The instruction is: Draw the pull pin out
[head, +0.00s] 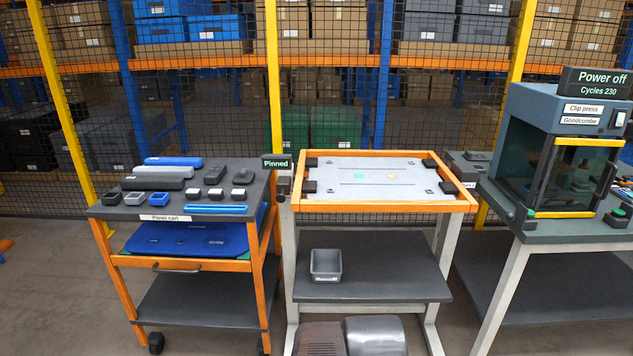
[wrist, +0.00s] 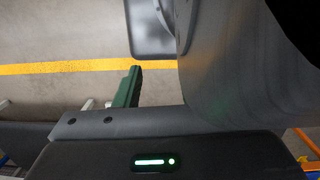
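A small sign reading "Pinned" (head: 276,162) stands at the left rear corner of the orange-framed fixture table (head: 385,208). A small dark block (head: 283,186) sits just below the sign, on the frame's left side. The pull pin itself is too small to make out there. A light grey panel (head: 375,178) lies flat inside the orange frame, with dark blocks at its corners. The wrist view shows mostly grey and dark surfaces close by, with a lit green bar, and floor beyond, not the fixture.
A panel cart (head: 170,217) with several small dark and blue parts stands left of the fixture. A grey bin (head: 326,264) sits on the fixture's lower shelf. The Clip press (head: 560,150), under a "Power off" sign (head: 597,82), stands right. Mesh fencing runs behind.

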